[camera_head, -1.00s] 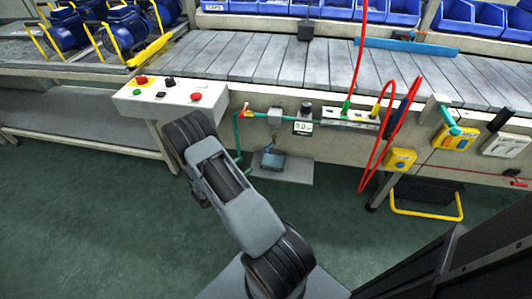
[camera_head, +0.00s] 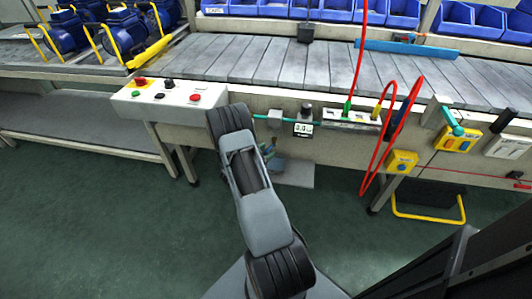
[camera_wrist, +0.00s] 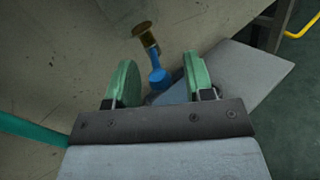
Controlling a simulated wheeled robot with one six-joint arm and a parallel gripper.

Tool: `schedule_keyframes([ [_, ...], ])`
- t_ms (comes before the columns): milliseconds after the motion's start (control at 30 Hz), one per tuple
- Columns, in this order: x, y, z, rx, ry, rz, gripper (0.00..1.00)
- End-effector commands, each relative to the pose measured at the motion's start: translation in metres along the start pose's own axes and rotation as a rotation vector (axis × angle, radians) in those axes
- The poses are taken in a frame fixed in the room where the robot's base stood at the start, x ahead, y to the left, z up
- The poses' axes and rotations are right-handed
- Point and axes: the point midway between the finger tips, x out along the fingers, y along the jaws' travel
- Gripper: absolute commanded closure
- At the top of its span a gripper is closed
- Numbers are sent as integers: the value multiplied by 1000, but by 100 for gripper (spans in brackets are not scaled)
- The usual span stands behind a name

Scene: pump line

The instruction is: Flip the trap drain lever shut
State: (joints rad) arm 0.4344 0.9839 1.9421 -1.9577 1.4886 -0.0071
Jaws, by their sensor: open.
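In the wrist view, a blue lever (camera_wrist: 158,72) with a rounded end hangs from a brass fitting (camera_wrist: 146,34). It shows between the two green-padded fingers of my gripper (camera_wrist: 160,78). The gripper is open, with a gap on each side of the lever. I cannot tell how far the lever lies beyond the fingertips. Part of a darker blue body behind the lever is hidden by the gripper. In the head view my arm covers the lever and most of the gripper.
A grey plate (camera_wrist: 225,75) lies beyond the fingers in the wrist view. In the head view, a teal pipe runs to a digital gauge (camera_head: 303,128). A control box (camera_head: 168,95) is at left. Red hoses (camera_head: 385,140) and a yellow box (camera_head: 402,162) are at right.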

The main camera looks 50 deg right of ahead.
Motion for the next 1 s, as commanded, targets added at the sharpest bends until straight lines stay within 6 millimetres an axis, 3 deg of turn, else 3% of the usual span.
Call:
schedule_keyframes([
  [200,0,0,0,0,0,0,53],
  [700,0,0,0,1,0,0,100],
  [867,0,3,-2,5,-11,-36,100],
  [1000,0,11,-6,9,-37,-165,100],
])
